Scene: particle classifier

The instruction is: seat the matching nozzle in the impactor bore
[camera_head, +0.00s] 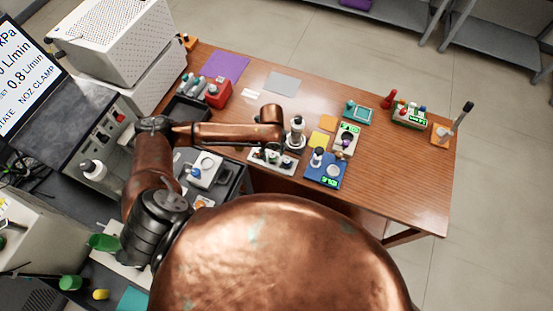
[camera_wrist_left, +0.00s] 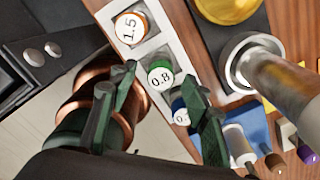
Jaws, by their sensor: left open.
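A pale nozzle rack (camera_wrist_left: 186,62) holds a row of round-capped nozzles. In the left wrist view these are an orange-ringed 1.5 nozzle (camera_wrist_left: 130,27), a green-ringed 0.8 nozzle (camera_wrist_left: 160,77) and a blue-ringed nozzle (camera_wrist_left: 180,112), partly hidden by a finger. My left gripper (camera_wrist_left: 160,73) is open, its dark green fingertips on either side of the 0.8 nozzle in the picture; I cannot tell whether they touch it. The rack also shows in the head view (camera_head: 257,158) under my left arm. I cannot tell for sure which fixture has the impactor bore. My right gripper is not in view.
A monitor (camera_head: 25,75) at left reads 0.8 L/min. A metal upright (camera_head: 297,134) stands close right of the rack. A white block with a round top (camera_head: 206,170) lies left of it; a blue device (camera_head: 325,170) lies right. The table's right front is clear.

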